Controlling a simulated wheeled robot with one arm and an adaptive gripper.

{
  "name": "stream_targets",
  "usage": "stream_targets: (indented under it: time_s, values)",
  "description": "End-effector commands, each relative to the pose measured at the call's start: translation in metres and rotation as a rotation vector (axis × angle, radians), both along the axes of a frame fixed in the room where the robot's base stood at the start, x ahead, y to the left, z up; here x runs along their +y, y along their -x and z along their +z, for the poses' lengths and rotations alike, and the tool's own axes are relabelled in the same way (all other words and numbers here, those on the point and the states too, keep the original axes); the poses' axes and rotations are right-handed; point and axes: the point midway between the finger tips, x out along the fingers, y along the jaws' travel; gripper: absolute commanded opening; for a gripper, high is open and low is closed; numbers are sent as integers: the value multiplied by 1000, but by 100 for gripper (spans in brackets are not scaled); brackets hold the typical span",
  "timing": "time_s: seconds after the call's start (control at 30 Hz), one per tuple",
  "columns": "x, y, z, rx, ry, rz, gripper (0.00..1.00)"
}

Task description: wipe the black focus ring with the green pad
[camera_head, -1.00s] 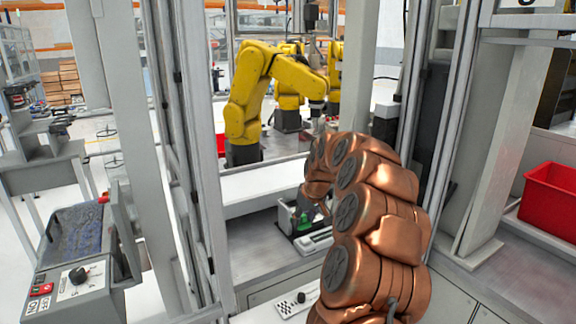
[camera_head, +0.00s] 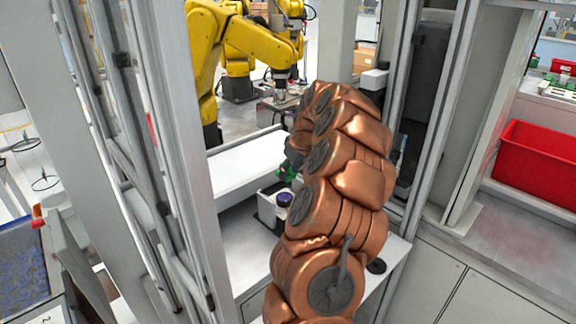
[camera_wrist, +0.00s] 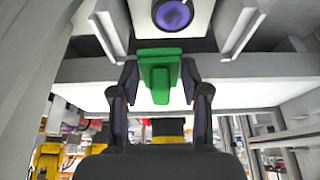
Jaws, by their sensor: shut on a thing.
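The green pad (camera_wrist: 160,76) is held between the two dark fingers of my gripper (camera_wrist: 159,66) in the wrist view. In the head view a bit of the pad (camera_head: 285,174) shows at my gripper's end, mostly behind my copper arm. A lens with purple-blue glass (camera_wrist: 172,14) stands at the top of the wrist view, cut by the frame edge and apart from the pad. In the head view the lens (camera_head: 284,200) sits upright in a light holder, close below the pad and partly hidden by my arm.
A white ledge (camera_head: 240,165) runs behind the lens. A grey frame post (camera_head: 165,130) stands at the left and more posts at the right. Yellow robot arms (camera_head: 240,40) are behind. A red bin (camera_head: 540,165) is at the right.

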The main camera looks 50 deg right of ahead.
Motion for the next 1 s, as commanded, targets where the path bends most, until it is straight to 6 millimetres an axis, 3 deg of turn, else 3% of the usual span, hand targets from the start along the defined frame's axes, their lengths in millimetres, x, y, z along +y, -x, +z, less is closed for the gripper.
stream_targets:
  time_s: [0.67, 0.7, 1.0]
  values:
    - [-3, 5, -65, 1, -2, -10, 18]
    - [1, 6, -61, 1, -2, -10, 14]
    - [26, 9, -64, 4, -4, -9, 13]
